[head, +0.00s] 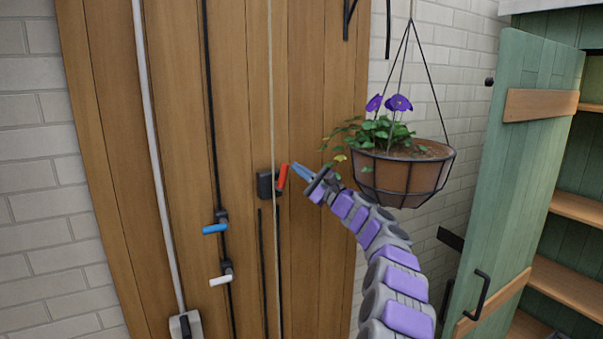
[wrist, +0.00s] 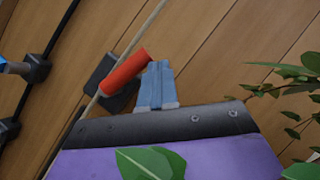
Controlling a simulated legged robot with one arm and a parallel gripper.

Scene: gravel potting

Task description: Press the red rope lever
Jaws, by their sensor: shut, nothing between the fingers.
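The red rope lever (head: 282,177) sticks up at a tilt from a dark bracket (head: 264,184) on the wooden boards, beside a pale rope (head: 271,90). In the wrist view the red lever (wrist: 126,72) lies across the dark bracket and the rope. My gripper (head: 295,167) is shut and empty, with its blue fingertips just right of the lever in the head view. In the wrist view the fingertips (wrist: 158,66) are close to the lever's upper end; I cannot tell whether they touch it.
A hanging flower basket (head: 400,182) is close to the right of my arm, and its leaves reach into the wrist view. A blue lever (head: 215,229) and a white lever (head: 220,280) sit lower left. A green cabinet door (head: 500,190) stands open at the right.

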